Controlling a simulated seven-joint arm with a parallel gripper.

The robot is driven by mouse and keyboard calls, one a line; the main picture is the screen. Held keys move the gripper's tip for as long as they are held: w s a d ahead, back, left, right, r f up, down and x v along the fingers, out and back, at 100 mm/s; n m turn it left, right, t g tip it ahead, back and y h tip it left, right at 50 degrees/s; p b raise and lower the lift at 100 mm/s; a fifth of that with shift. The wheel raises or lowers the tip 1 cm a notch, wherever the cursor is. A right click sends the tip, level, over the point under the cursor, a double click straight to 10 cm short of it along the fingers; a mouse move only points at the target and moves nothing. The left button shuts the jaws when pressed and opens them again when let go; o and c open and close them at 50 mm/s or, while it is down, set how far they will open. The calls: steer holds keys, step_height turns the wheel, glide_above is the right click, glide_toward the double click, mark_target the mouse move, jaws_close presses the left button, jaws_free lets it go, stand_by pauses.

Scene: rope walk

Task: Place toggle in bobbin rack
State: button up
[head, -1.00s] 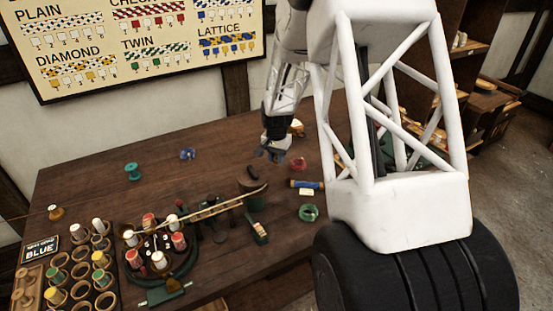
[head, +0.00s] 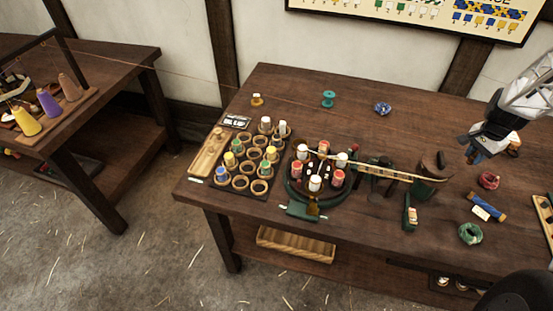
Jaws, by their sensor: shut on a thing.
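The bobbin rack (head: 233,194) is a dark board with rows of round wooden cups on the left of the table. Several cups hold bobbins with white, yellow, green or blue tops; several near the front and left are empty. My gripper (head: 474,156) is at the far right, above the table's right part, well away from the rack. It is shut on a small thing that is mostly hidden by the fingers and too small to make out. I cannot identify the toggle for certain elsewhere on the table.
A round braiding stand (head: 293,194) with red and white bobbins and a long wooden arm (head: 385,173) stands right of the rack. A green spool (head: 328,98), blue coil (head: 382,108), red coil (head: 489,180), blue roll (head: 486,207) and green coil (head: 470,234) lie around. The back middle is fairly clear.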

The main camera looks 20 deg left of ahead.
step_height(320, 180, up, 10)
steer(key=s+a+r+n, duration=0.1)
steer(key=s+a+n, duration=0.3)
steer(key=a, duration=1)
steer(key=s+a+n, duration=0.4)
steer(key=a, duration=1.1)
steer(key=s+a+n, duration=0.6)
steer(key=s+a, duration=0.5)
steer(key=s, duration=0.3)
steer(key=s+a+n, duration=0.5)
steer(key=s+a, duration=0.7)
steer(key=s, duration=0.1)
step_height(320, 180, down, 12)
steer(key=shift+s+d, duration=0.15)
steer(key=shift+s, duration=0.1)
steer(key=shift+w, duration=0.1)
glide_above(259, 189)
steer(key=shift+f, duration=0.7)
